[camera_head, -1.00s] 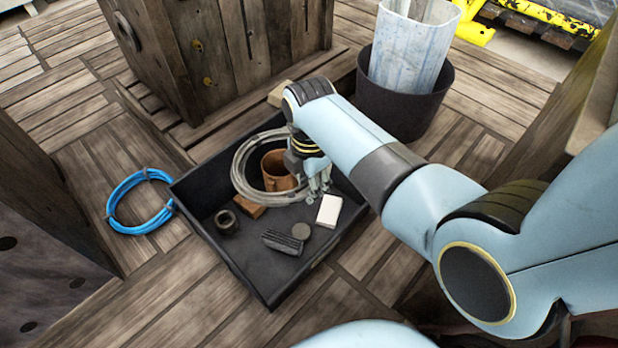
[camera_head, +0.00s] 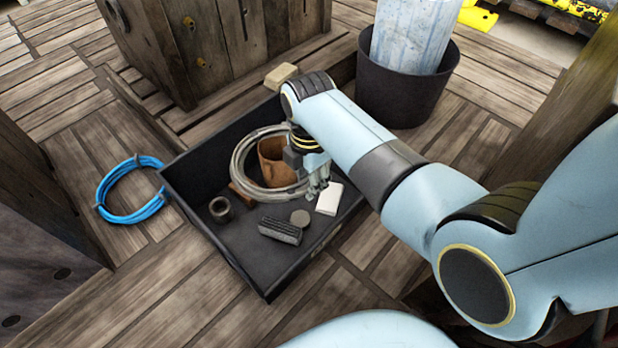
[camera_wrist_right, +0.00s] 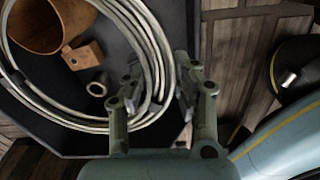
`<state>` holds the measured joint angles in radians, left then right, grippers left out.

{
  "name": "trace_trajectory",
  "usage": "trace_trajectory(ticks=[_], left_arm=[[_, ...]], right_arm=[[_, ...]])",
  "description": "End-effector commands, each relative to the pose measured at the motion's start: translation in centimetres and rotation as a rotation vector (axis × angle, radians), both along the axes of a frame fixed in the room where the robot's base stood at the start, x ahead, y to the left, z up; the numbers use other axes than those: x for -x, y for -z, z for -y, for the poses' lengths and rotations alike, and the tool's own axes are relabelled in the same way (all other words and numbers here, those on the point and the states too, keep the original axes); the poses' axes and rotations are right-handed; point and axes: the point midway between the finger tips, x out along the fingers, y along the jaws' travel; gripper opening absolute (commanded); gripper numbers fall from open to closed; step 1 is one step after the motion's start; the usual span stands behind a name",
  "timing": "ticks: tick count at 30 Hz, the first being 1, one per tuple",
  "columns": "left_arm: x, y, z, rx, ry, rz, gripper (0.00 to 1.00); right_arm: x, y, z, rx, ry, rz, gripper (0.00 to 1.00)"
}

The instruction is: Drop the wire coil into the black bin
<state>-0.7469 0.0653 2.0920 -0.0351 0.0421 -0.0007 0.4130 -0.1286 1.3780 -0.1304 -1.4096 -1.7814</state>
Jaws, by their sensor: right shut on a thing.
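The wire coil (camera_head: 240,165) is a ring of several pale grey strands, over the black tray (camera_head: 238,262). My right gripper (camera_head: 318,183) is shut on the coil's right side; the wrist view shows its strands (camera_wrist_right: 157,62) between the fingers (camera_wrist_right: 160,88). I cannot tell how far the coil is above the tray floor. The black bin (camera_head: 385,103) is a dark round tub at the upper right, beyond my right forearm. A bluish-white translucent sheet or tube (camera_head: 415,35) stands in it. My left gripper is not in view.
Around the coil in the tray are a brown pot (camera_head: 270,155), a dark ring (camera_head: 221,209), a ribbed dark block (camera_head: 280,231), a round disc (camera_head: 300,218) and a white block (camera_head: 329,198). A blue coil (camera_head: 131,217) lies on the floor left. A wooden crate (camera_head: 225,50) stands behind.

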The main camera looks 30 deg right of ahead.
Motion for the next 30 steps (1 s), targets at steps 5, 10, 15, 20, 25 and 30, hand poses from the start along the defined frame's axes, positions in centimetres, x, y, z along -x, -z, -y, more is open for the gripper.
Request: trace_trajectory(ticks=[5, 10, 15, 20, 25, 30], left_arm=[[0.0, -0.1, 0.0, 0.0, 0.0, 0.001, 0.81], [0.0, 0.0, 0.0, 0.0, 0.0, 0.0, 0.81], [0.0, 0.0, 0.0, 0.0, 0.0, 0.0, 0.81], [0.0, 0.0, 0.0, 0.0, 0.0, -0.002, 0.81], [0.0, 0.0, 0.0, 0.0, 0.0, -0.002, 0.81], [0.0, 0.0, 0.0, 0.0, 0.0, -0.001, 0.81]], right_arm=[[-0.1, -0.1, 0.0, -0.001, 0.0, 0.003, 0.0], [-0.1, -0.1, 0.0, 0.0, 0.0, 0.002, 0.46], [0.0, -0.1, 0.0, 0.0, 0.0, 0.001, 0.54], [0.1, -0.1, 0.0, 0.0, 0.0, -0.001, 0.54], [0.0, -1.8, -0.1, -0.002, 0.0, 0.003, 0.54], [-0.1, -5.6, -0.1, -0.001, 0.001, 0.006, 0.54]])
